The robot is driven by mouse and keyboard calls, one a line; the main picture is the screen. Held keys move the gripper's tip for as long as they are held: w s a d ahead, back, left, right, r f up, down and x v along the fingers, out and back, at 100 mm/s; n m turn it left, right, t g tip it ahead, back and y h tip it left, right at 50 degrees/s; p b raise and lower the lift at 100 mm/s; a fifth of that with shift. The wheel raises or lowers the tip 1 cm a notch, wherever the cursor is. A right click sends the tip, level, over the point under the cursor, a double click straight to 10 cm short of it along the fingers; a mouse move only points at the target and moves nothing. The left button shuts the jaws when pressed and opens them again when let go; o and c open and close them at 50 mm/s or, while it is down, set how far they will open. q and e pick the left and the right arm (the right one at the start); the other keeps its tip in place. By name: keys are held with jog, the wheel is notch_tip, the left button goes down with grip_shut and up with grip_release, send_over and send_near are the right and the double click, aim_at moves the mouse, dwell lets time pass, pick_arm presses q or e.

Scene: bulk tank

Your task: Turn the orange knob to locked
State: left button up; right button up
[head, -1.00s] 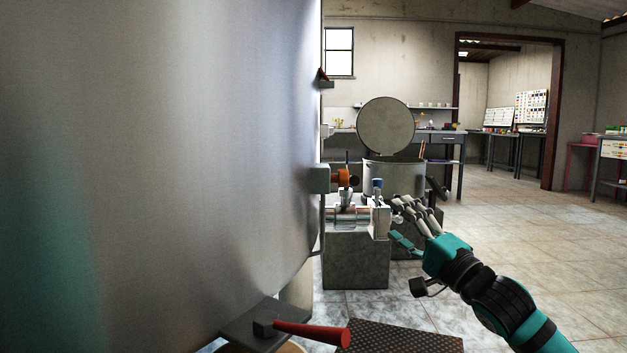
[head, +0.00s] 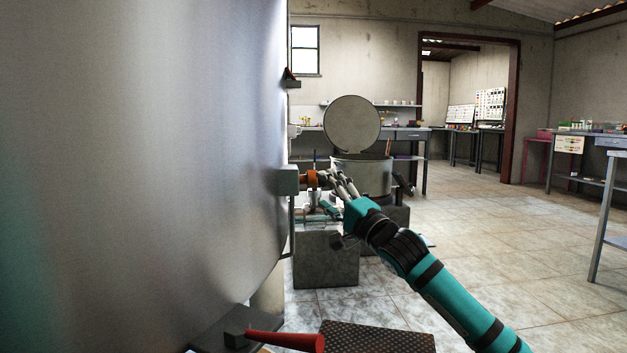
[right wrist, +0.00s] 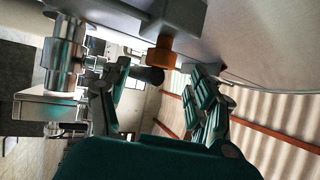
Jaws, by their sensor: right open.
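The orange knob (head: 312,178) sticks out from a grey block on the side of the large steel tank (head: 150,150). In the right wrist view the orange knob (right wrist: 161,56) shows ahead, with a dark round end beyond it. My right gripper (head: 332,184) is open, with its fingers pointing left at the knob. In the right wrist view its fingers (right wrist: 158,88) are spread, one on each side of the knob's line. I cannot tell whether they touch it. My left gripper is not in view.
Metal pipe fittings (right wrist: 66,55) lie close beside the right gripper's fingers. A grey block stand (head: 326,258) and a pot with a raised round lid (head: 352,124) stand behind. A red handle (head: 285,341) juts out below.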

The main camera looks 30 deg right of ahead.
aim_at(317, 183)
jog(key=x, duration=0.6)
